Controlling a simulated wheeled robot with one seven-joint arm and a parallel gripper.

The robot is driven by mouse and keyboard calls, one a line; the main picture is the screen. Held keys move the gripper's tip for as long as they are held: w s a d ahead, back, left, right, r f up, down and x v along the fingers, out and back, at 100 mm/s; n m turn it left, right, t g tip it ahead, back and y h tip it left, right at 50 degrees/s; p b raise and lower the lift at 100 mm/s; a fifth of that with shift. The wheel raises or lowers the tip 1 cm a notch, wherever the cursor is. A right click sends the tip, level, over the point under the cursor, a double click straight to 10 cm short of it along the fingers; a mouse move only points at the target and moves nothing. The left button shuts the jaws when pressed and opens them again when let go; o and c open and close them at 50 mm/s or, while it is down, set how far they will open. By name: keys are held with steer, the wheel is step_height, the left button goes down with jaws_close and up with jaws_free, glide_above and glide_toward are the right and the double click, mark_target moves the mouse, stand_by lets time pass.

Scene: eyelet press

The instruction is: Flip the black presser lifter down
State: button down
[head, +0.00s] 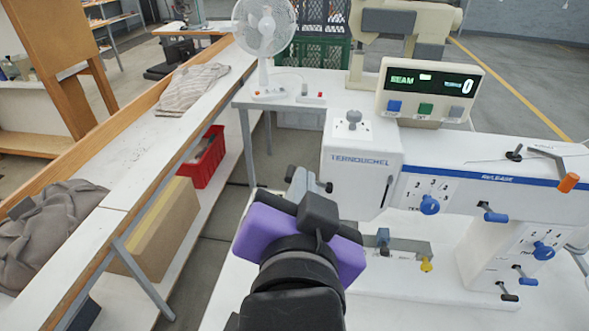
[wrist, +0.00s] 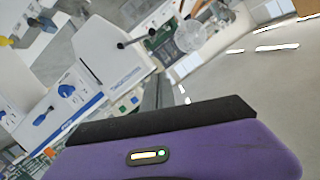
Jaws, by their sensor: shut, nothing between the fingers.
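The white machine head (head: 361,160) stands right of centre in the head view. A small dark-tipped lever (head: 326,187), which looks like the black presser lifter, shows at its left side, just right of my fingertips. In the wrist view a black-tipped lever (wrist: 121,45) sticks out from the end of the white head. I cannot tell for sure whether it is up or down. My purple and black gripper (head: 298,180) is shut and empty, beside the head's left end. Its grey fingers (wrist: 158,90) point toward the head's edge in the wrist view. Contact with the lever cannot be told.
The display box (head: 429,92) stands behind the machine arm. Blue knobs (head: 430,205) and a lever with an orange tip (head: 568,182) are on the right. A fan (head: 265,30) stands behind. A bench (head: 130,180) with cloths runs along the left.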

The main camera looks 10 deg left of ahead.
steer(key=p, duration=0.2)
glide_above(292, 173)
steer(key=s+d, duration=0.2)
steer(key=f, duration=0.4)
steer(key=a+f, duration=0.1)
steer(key=shift+a+f+p, duration=0.2)
steer(key=shift+f+p, duration=0.1)
steer(key=shift+f, duration=0.05)
steer(key=shift+a, duration=0.15)
